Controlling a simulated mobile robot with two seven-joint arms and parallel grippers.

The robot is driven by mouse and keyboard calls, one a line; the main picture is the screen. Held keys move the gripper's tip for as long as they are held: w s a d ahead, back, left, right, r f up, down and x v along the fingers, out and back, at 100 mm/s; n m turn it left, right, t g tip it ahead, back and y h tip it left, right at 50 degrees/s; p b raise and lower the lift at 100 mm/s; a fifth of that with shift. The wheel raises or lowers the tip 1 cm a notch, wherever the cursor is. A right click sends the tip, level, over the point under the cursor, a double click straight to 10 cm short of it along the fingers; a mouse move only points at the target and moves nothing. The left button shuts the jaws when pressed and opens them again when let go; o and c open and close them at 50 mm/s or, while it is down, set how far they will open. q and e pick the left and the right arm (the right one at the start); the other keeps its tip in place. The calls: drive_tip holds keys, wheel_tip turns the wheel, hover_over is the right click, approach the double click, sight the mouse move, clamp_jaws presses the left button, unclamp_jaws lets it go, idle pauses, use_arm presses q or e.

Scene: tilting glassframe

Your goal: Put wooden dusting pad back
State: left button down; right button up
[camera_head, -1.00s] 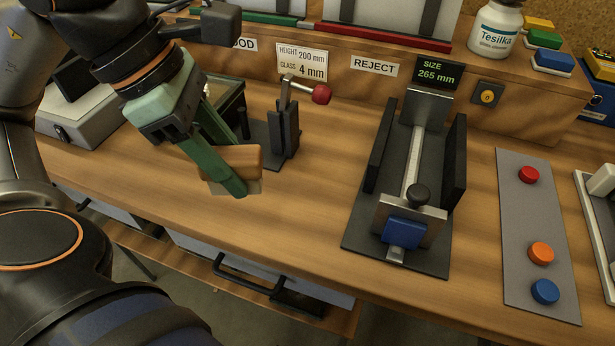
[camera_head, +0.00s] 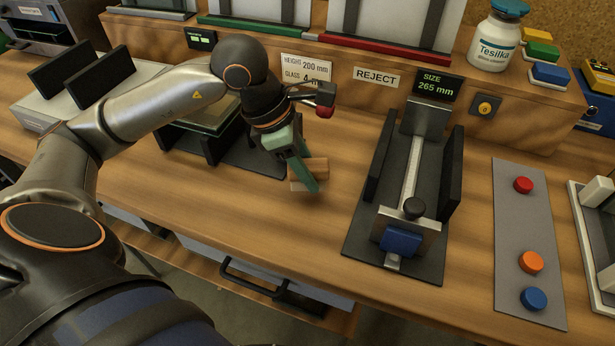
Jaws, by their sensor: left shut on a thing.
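The wooden dusting pad (camera_head: 314,168) is a small light-brown block with a paler underside. My left gripper (camera_head: 310,178) has green fingers and is shut on the pad. It holds the pad over or at the bench top, left of the sizing fixture; I cannot tell whether the pad touches the wood. One green finger covers part of the pad. My right gripper is not in view.
The clamp's red knob (camera_head: 325,112) shows just behind my left wrist. A dark sizing fixture (camera_head: 405,215) with a blue block stands to the right. A grey button panel (camera_head: 527,240) lies further right. Bench top (camera_head: 250,220) in front of the gripper is clear.

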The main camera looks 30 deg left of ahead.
use_arm(q)
drive_tip(key=shift+f, duration=1.2)
drive_tip(key=shift+f+b, duration=0.25)
drive_tip(key=shift+b, duration=0.15)
drive_tip(key=c, duration=0.5)
unclamp_jaws()
drive_tip(key=shift+s+r, duration=0.1)
drive_tip(key=shift+r, duration=0.15)
drive_tip(key=shift+a+r+p, duration=0.1)
drive_tip(key=shift+r+p, duration=0.2)
drive_tip(key=shift+p, duration=0.15)
drive_tip(key=p+v, duration=0.1)
drive_tip(key=v, duration=1)
drive_tip(key=shift+r, duration=0.25)
